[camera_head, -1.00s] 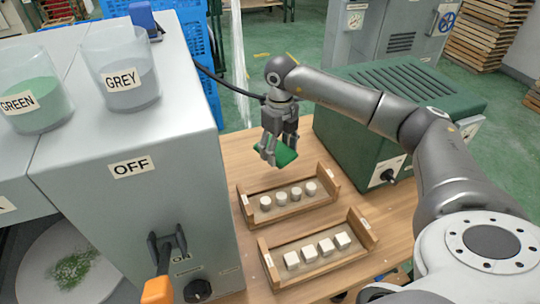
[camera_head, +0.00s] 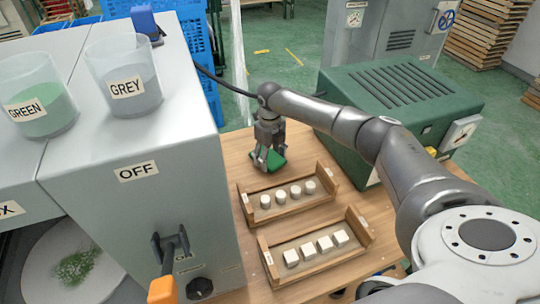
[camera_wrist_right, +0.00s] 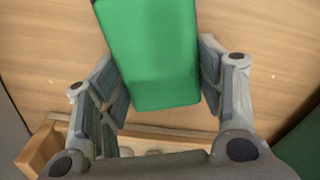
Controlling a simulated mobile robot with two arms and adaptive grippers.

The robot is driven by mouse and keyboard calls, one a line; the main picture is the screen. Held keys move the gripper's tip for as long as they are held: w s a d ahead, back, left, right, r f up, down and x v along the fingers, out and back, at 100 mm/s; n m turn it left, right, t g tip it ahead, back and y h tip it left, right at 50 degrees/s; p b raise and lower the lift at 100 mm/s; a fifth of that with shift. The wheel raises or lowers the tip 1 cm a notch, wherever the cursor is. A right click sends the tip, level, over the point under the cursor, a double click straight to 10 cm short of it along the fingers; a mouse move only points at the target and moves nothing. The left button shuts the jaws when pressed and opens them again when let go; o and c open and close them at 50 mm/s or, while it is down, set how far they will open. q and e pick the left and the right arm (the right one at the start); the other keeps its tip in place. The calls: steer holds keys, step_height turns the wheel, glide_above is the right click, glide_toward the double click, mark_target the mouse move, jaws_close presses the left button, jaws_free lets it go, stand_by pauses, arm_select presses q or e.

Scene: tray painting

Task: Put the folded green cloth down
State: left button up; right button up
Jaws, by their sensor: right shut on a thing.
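The folded green cloth (camera_head: 272,160) is a small green block-like pad behind the two wooden trays. My right gripper (camera_head: 267,160) is over the wooden table and shut on the cloth. In the right wrist view the cloth (camera_wrist_right: 152,55) lies between the two fingers, with wood grain behind it. I cannot tell whether the cloth touches the table. My left gripper is not in view.
A wooden tray (camera_head: 241,203) with several white round pieces stands in front of the gripper. A second tray (camera_head: 268,258) holds several white cubes. A grey machine (camera_head: 130,225) stands left, a green box (camera_head: 400,85) right. Bare table (camera_head: 235,150) surrounds the gripper.

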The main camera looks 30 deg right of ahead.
mark_target(270, 158)
steer(key=shift+f, duration=0.2)
steer(key=o, duration=1)
steer(key=shift+c, duration=0.2)
steer(key=shift+r, duration=0.15)
step_height(270, 158, up, 12)
steer(key=b, duration=0.1)
